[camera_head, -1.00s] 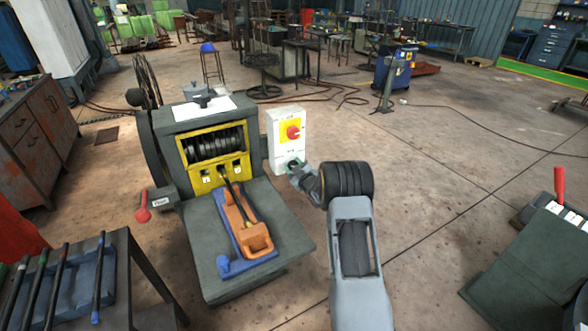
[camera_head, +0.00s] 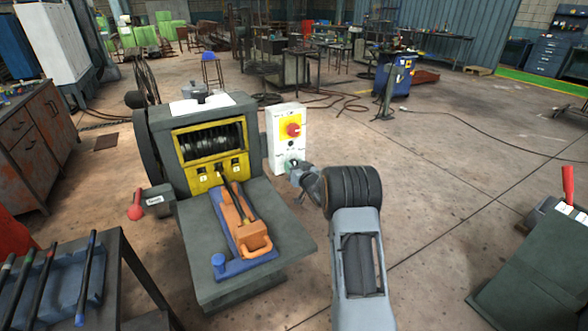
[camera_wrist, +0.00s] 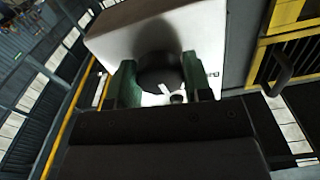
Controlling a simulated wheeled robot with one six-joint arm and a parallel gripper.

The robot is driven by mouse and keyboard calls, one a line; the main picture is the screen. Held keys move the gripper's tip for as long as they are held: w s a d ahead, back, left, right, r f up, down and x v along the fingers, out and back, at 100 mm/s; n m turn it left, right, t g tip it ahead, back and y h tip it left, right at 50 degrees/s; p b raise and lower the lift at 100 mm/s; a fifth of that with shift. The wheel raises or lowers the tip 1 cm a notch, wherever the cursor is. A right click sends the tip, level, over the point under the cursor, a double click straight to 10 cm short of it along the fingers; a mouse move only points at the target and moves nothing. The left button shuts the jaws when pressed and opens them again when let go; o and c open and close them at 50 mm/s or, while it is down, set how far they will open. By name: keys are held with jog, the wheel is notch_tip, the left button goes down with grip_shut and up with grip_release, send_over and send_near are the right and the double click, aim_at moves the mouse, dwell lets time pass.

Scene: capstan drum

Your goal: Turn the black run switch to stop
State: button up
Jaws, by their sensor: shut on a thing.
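The white control box (camera_head: 286,148) stands at the right side of the drum machine, with a red knob (camera_head: 293,130) on a yellow plate in its upper part. The black run switch (camera_wrist: 160,72) is a round knob with a white pointer mark, low on the box. In the wrist view it sits between the two green fingertips of my gripper (camera_wrist: 160,82), which are shut on it. In the head view my gripper (camera_head: 294,168) reaches the lower part of the box and hides the switch. The lettering beside the switch is mostly hidden.
The grey machine (camera_head: 160,125) with a yellow-framed drum is left of the box. An orange and blue tool (camera_head: 243,230) lies on its front plate. A red-knobbed lever (camera_head: 136,208) juts out at its left.

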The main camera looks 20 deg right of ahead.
jog(key=shift+m, duration=0.5)
jog(key=o, duration=0.9)
jog(key=shift+s, duration=0.1)
jog(key=s, duration=0.4)
jog(key=s+d, duration=0.1)
jog(key=s, duration=0.4)
jog(key=s+b, duration=0.1)
jog(key=s, duration=0.3)
jog(key=shift+s+d, duration=0.25)
jog(key=shift+d, duration=0.05)
